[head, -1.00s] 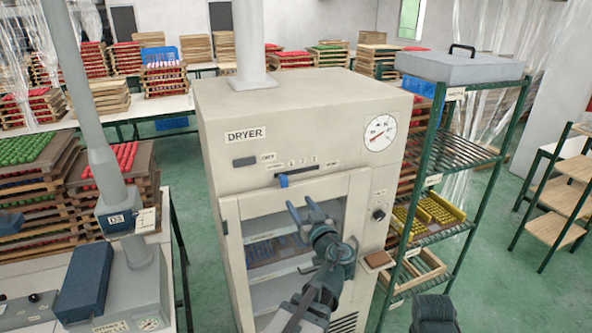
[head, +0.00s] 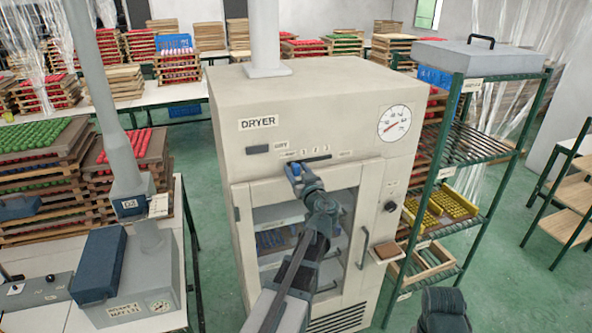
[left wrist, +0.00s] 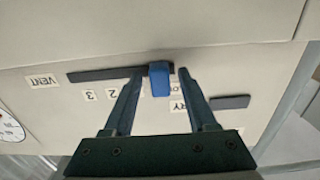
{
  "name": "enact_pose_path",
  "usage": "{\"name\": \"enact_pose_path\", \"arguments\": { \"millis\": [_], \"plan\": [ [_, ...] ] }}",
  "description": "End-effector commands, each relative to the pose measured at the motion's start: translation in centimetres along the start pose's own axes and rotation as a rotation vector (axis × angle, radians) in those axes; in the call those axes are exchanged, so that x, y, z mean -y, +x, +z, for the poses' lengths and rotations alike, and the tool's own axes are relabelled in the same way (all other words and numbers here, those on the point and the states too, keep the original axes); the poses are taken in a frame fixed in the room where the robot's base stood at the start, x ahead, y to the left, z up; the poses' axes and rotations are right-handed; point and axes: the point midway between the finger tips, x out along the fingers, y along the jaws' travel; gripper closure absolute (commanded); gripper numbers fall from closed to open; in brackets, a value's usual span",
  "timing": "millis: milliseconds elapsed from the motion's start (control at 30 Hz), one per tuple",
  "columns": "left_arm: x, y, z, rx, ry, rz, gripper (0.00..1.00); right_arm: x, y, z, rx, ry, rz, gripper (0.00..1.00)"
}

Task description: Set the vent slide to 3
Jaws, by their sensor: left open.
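The vent slide's blue knob (head: 296,168) is at the left end of its dark slot (head: 318,158) on the dryer front, by the head view. The numbers 1, 2 and 3 run rightward above the slot. My left gripper (head: 301,172) is at the knob and partly hides it. In the left wrist view, which is turned over, the open fingers (left wrist: 160,76) stand on both sides of the blue knob (left wrist: 160,82), with a small gap visible on each side. The labels 3 (left wrist: 91,96) and 2 are readable there; others are partly hidden by the fingers.
The dryer (head: 238,107) has a glazed door with a handle (head: 362,248) below the slot. A round dial (head: 394,123) is at its upper right. A green rack (head: 452,150) stands close on the right, and a grey machine (head: 140,285) on the left.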

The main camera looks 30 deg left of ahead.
Motion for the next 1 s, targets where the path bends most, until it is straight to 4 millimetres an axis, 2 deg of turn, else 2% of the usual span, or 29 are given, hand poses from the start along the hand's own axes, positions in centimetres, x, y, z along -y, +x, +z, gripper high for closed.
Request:
{"name": "enact_pose_path", "arguments": {
  "millis": [100,400,467,733,1000],
  "plan": [
    [0.00,0.63,0.00,0.000,0.000,0.000,0.43,0.00,0.00,0.00,0.000,0.000,0.000,1.00],
    [0.05,0.72,0.00,0.000,0.000,0.000,0.43,0.00,0.00,0.00,0.000,0.000,0.000,1.00],
    [0.05,0.70,0.00,0.000,0.000,0.000,0.52,0.00,0.00,0.00,0.000,0.000,0.000,1.00],
    [0.04,0.69,0.00,0.000,0.000,0.000,1.00,0.00,0.00,0.00,0.000,0.000,0.000,1.00],
    [0.05,0.68,0.00,0.000,0.000,-0.001,1.00,0.00,0.00,0.00,0.000,0.000,0.000,1.00]
  ]
}}
